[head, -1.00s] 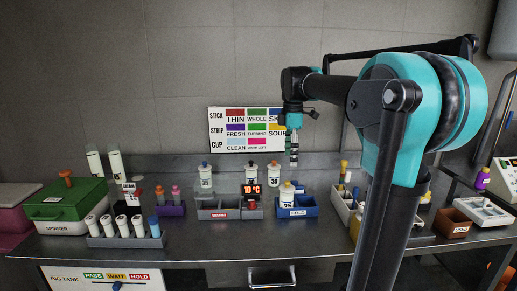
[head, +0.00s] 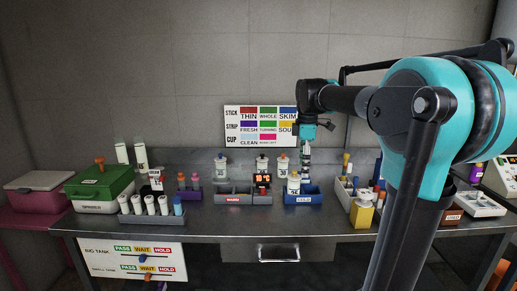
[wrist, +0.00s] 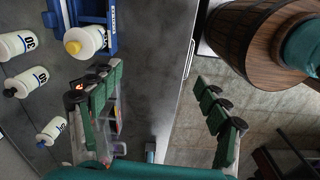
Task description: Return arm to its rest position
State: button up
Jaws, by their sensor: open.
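My arm reaches in from the right in the head view, folded at a large teal joint. My gripper (head: 306,152) hangs at its end, in front of the wall above the back of the bench, above the blue rack. In the wrist view my gripper (wrist: 160,115) has its two green-padded fingers wide apart with nothing between them. Bench top and the floor past its edge show between the fingers.
A colour chart (head: 260,127) is on the wall. A wooden barrel-like thing (wrist: 248,40) shows in the wrist view.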

jog(key=s+d+f+m+t, duration=0.2)
jog(key=s+f+m, duration=0.6)
jog(key=f, duration=0.5)
jog(key=s+d+f+m+t, duration=0.1)
jog(key=s+f+m+t, duration=0.1)
jog(key=s+f+m, duration=0.6)
jog(key=s+f, duration=0.5)
jog(key=shift+s+d+f+m, duration=0.15)
jog(key=shift+d+f+m, duration=0.2)
jog(key=shift+f+m, duration=0.05)
